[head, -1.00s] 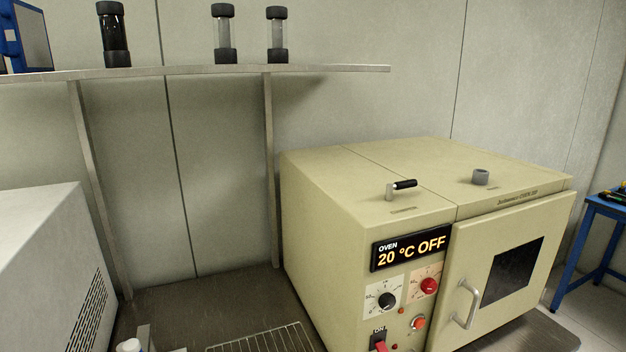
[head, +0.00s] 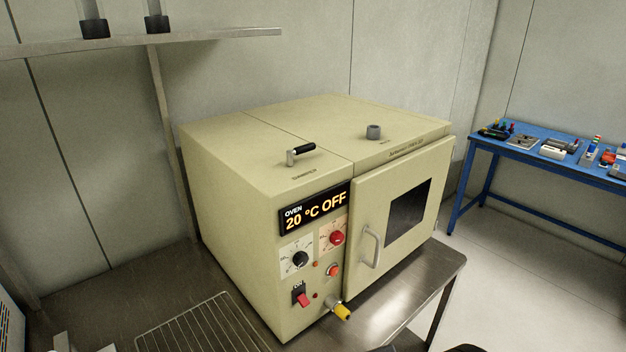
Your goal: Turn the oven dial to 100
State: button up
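The beige oven (head: 235,185) stands on a metal bench, its door (head: 362,215) closed. Its display (head: 314,208) reads "OVEN 20 °C OFF". Below the display are a black dial (head: 300,259) on a white scale plate and a red dial (head: 337,237) on a second plate. The scale marks are too small to read surely, so I cannot tell the exact settings. Lower down are a red switch (head: 304,300) marked "ON" and a red round button (head: 333,271). My gripper cannot be made out in the head view; only small dark shapes show at the bottom edge.
A yellow-tipped fitting (head: 342,312) sticks out from the oven's lower front. The door handle (head: 370,247) juts out to the right of the dials. A wire rack (head: 195,325) lies on the bench at left. A blue table (head: 555,170) with tools stands at the right.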

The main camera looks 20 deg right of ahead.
aim_at(300, 258)
jog(key=k+j+u, duration=0.1)
jog(key=j+u, duration=0.6)
jog(key=k, duration=0.05)
